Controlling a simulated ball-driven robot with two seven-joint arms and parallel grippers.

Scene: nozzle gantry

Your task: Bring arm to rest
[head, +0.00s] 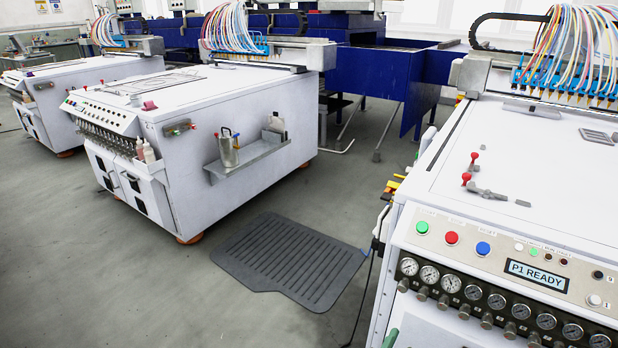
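Neither of my grippers and neither arm shows in the head view. A white nozzle machine (555,190) stands close at the right. Its front panel has a green button (422,227), a red button (451,238) and a blue button (483,248). A small display (536,275) reads "P1 READY". A row of round gauges (473,292) runs below the panel. Two red-knobbed levers (466,178) stand on its top.
A second white machine (240,120) stands at left centre, with a side shelf (246,160) holding containers. Another machine (70,75) is behind it. A dark ribbed mat (290,262) lies on the grey floor between the machines. The floor at lower left is clear.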

